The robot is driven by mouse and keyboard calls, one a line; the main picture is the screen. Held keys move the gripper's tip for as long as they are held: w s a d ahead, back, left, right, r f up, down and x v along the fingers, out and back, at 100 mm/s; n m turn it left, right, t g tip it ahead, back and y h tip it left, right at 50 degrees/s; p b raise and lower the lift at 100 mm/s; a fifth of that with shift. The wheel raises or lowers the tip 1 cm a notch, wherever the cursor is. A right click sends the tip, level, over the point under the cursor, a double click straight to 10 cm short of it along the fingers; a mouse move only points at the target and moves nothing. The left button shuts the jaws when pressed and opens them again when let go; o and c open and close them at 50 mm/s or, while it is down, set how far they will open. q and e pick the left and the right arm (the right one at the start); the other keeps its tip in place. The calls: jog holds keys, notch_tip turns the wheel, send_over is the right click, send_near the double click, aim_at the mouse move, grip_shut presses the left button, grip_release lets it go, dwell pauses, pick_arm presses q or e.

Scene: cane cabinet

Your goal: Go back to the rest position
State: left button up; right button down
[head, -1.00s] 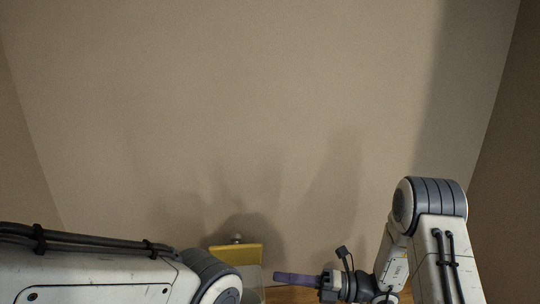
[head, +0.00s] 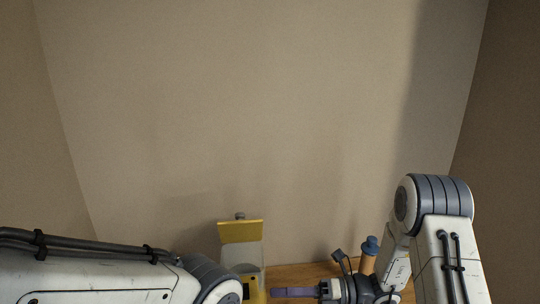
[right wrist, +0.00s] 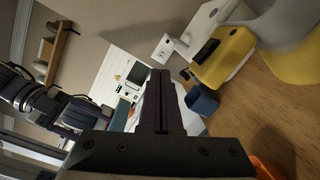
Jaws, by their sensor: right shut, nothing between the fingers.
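My right gripper (head: 290,292) shows at the bottom of the head view, its purple-grey fingers pointing left above a wooden surface. In the right wrist view its fingers (right wrist: 162,100) lie together with nothing between them. My right arm rises at the right of the head view, bent at the elbow. My left arm crosses the lower left corner; its gripper is not in the head view.
A yellow and white object (head: 240,232) stands left of my right gripper. An orange-brown thing with a blue top (head: 370,246) stands behind my right wrist. The right wrist view shows a yellow object (right wrist: 225,58) and a small dark blue one (right wrist: 201,100) near the fingers.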

jog(key=s+d+f+n+g+h, duration=0.2)
jog(key=s+d+n+h, duration=0.1)
jog(key=s+n+h, duration=0.4)
jog(key=s+d+f+n+g+h, duration=0.25)
jog(key=s+n, duration=0.25)
jog(key=n, duration=0.3)
jog(key=w+d+r+n+t+h, duration=0.25)
jog(key=d+n+h, duration=0.2)
jog(key=n, duration=0.35)
jog(key=w+d+r+n+t+h, duration=0.1)
jog(key=d+n+t+h, duration=0.35)
jog(key=n, duration=0.35)
jog(key=s+a+n+g+y+b, duration=0.1)
jog(key=s+a+n+g+b, duration=0.2)
jog(key=s+a, duration=0.9)
jog(key=s+n+b, duration=0.1)
jog(key=n+b, duration=0.1)
jog(key=n, duration=0.2)
jog(key=shift+s+a+r+y, duration=0.3)
jog(key=shift+s+a+y, duration=0.05)
jog(key=shift+a, duration=0.05)
